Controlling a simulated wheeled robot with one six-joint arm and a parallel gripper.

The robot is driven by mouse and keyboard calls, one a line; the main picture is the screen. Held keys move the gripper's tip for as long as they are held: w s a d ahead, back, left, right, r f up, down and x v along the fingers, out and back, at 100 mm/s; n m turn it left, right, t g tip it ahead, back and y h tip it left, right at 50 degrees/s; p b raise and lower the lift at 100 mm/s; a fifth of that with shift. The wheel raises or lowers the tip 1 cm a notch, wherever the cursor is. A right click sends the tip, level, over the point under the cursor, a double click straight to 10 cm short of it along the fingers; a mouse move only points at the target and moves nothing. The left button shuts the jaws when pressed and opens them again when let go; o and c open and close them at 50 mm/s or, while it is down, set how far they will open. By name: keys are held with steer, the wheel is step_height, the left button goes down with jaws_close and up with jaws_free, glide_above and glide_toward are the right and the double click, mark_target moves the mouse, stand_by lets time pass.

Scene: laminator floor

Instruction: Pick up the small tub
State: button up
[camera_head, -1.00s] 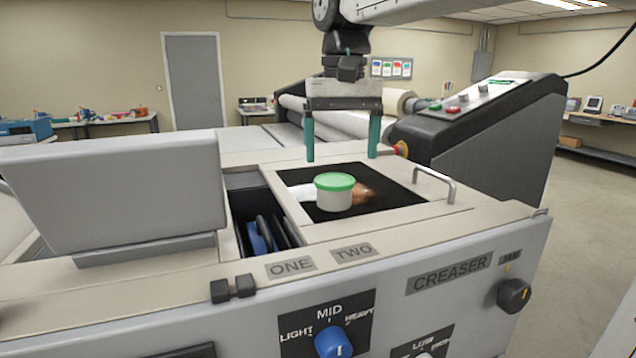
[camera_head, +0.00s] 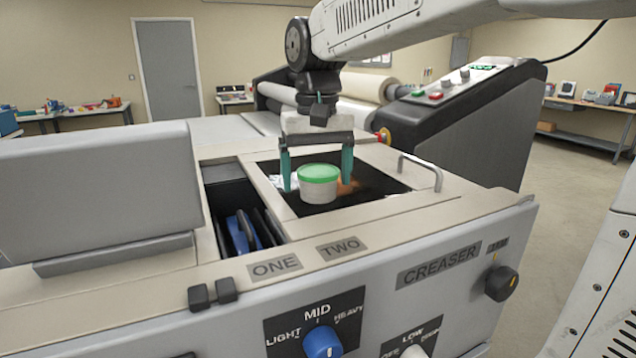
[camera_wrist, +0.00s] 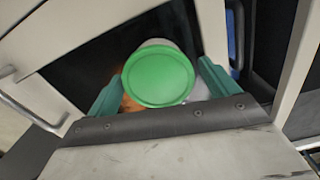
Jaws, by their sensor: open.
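The small tub (camera_head: 318,188) is white with a green lid. It stands upright on the dark panel (camera_head: 378,189) on top of the machine. My gripper (camera_head: 317,180) points down with its green fingers spread, one to the left and one to the right of the tub in the head view. In the wrist view the tub's lid (camera_wrist: 159,78) lies between the two fingertips of my gripper (camera_wrist: 160,80). The fingers look apart from the tub, though I cannot tell how far down its sides they reach.
A metal handle (camera_head: 420,172) rises right of the panel. An open slot holds a blue part (camera_head: 240,232) to the left, beside a raised grey cover (camera_head: 100,190). A dark sloped control console (camera_head: 470,120) stands behind to the right.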

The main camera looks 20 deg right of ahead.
steer(key=shift+c, duration=0.3)
steer(key=c, duration=0.9)
steer(key=shift+r, duration=0.1)
